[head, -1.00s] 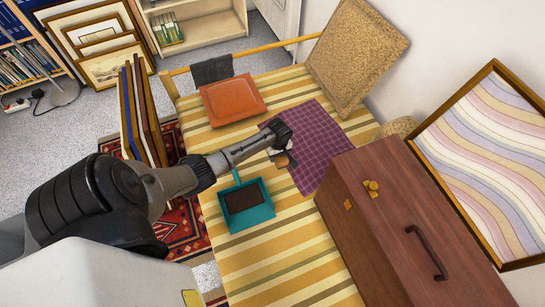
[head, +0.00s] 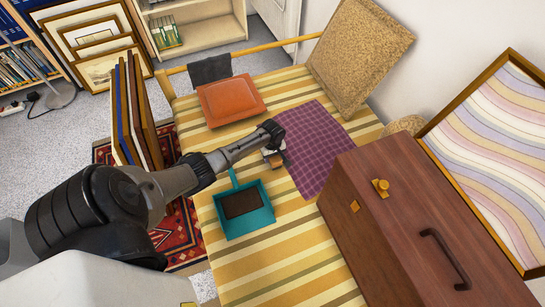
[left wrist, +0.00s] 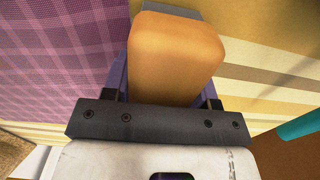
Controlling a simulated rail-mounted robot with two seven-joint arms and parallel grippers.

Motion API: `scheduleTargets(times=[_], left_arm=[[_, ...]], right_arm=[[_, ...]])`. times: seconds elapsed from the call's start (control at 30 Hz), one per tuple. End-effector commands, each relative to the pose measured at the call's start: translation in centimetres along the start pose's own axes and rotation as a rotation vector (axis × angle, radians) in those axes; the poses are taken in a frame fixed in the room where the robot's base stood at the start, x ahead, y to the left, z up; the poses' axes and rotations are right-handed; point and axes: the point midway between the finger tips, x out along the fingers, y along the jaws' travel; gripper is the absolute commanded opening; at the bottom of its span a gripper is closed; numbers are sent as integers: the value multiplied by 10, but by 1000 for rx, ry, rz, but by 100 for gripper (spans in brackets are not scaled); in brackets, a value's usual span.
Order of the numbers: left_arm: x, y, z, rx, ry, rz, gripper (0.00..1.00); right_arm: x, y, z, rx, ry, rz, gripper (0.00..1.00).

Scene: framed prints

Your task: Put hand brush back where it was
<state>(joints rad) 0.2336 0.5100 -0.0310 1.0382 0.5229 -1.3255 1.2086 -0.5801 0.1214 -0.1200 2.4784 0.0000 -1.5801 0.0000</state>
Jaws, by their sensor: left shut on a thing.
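My left gripper (head: 272,157) is low over the striped cover, beside the left edge of the purple checked cloth (head: 312,145). In the left wrist view, it is shut on a rounded orange-tan wooden block (left wrist: 178,55), which I take to be the hand brush. The brush's bristles are hidden there, and in the head view the gripper and arm largely hide the brush. A teal dustpan (head: 264,215) with a dark brown patch inside lies just in front of the gripper. A teal edge (left wrist: 300,127) also shows at the right of the wrist view. My right gripper is not in view.
A brown wooden case (head: 400,215) with a dark handle stands at the right. A tan textured cushion (head: 360,55) leans at the back. Framed pictures stand left of the striped surface (head: 270,265), whose front part is clear.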

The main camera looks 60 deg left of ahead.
Motion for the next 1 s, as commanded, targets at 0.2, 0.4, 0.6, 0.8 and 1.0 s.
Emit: scheduleTargets(times=[0.2,0.4,0.6,0.8,1.0], left_arm=[[-2,0,0,0,1,1,15],[3,0,0,0,1,0,55],[3,0,0,0,1,0,74],[3,0,0,0,1,0,78],[-6,0,0,1,1,1,78]], right_arm=[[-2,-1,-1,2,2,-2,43],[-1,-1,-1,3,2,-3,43],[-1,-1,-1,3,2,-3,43],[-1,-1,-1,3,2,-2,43],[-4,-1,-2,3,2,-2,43]])
